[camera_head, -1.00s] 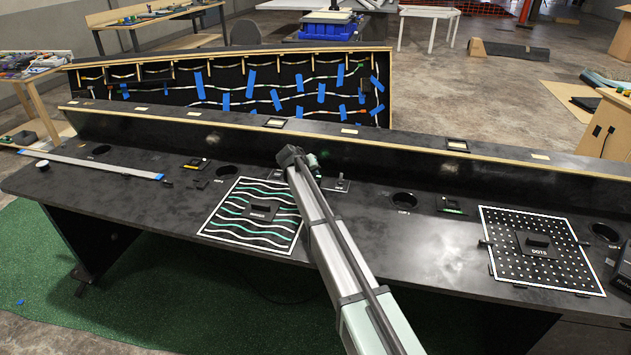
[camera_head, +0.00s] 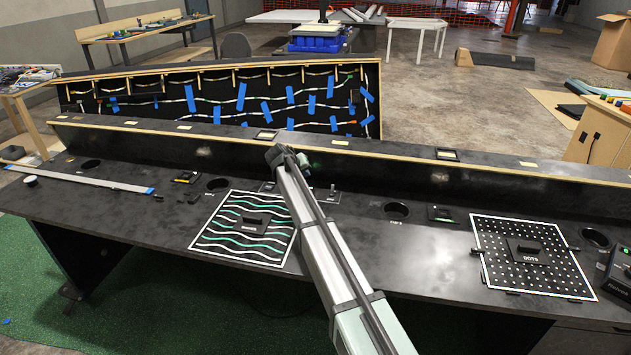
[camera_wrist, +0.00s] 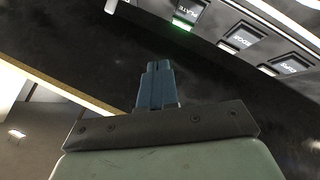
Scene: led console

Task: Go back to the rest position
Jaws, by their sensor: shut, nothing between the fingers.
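My gripper shows in the wrist view (camera_wrist: 158,68) as two blue-grey fingers pressed together, with nothing between them. It is above a dark surface and apart from the labelled plates at the upper right. In the head view my arm reaches from the bottom over the black console (camera_head: 430,260), its far end above the rear part of the console top. The fingers are mostly hidden there behind my arm. The wavy-line panel (camera_head: 205,240) lies left of my arm, and the DOTS panel (camera_head: 490,270) lies to the right.
A long raised ledge (camera_head: 390,165) runs along the console's back. Behind it stands a board with blue tape strips (camera_head: 313,104). A small switch (camera_head: 333,194) stands close to my arm. A grey strip (camera_head: 85,180) lies at the left. The console's front middle is mostly clear.

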